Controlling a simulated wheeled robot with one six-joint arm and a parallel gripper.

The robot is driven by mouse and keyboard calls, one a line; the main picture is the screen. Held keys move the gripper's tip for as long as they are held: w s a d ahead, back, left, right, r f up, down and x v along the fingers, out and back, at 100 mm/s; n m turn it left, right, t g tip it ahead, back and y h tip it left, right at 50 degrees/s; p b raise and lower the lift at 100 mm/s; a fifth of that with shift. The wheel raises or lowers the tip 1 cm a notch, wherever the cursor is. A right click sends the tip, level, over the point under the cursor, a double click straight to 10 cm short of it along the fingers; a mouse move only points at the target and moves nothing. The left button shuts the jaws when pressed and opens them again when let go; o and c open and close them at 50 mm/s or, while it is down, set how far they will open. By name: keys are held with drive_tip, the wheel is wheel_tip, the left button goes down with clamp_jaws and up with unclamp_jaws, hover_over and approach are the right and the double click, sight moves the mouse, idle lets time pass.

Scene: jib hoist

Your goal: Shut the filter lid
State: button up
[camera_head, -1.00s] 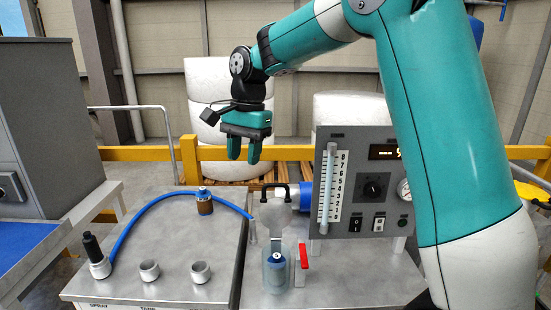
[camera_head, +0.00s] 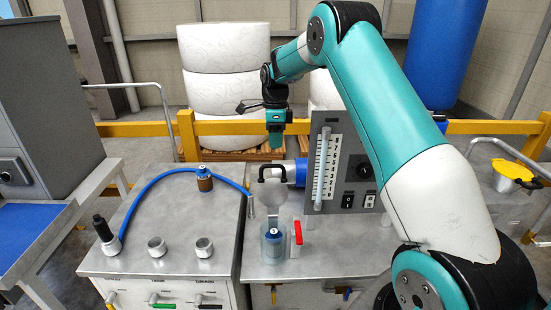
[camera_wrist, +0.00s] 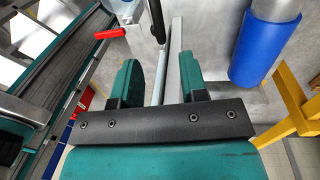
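The filter lid (camera_head: 272,190) is a grey round plate with a black arched handle (camera_head: 273,168). It stands raised, tilted up above the clear filter cup (camera_head: 272,246), which has a blue-topped filter inside. A red lever (camera_head: 297,232) stands beside the cup; it also shows in the wrist view (camera_wrist: 109,33). My gripper (camera_head: 276,144) points down just above the handle, apparently apart from it. In the wrist view my gripper (camera_wrist: 154,70) is open, with a clear gap between its fingers. A black bar, probably the handle (camera_wrist: 156,20), shows ahead of that gap.
The gauge panel (camera_head: 345,150) stands close to the right of the lid. A blue cylinder (camera_wrist: 265,45) lies behind it. A yellow rail (camera_head: 225,127) runs behind.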

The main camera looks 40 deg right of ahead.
drive_tip(key=f, duration=0.2)
drive_tip(key=f+p, duration=0.1)
drive_tip(key=f, duration=0.4)
drive_tip(key=shift+s+a+f+p, duration=0.1)
drive_tip(key=shift+s+a+p, duration=0.15)
drive_tip(key=shift+s+p, duration=0.15)
clamp_jaws()
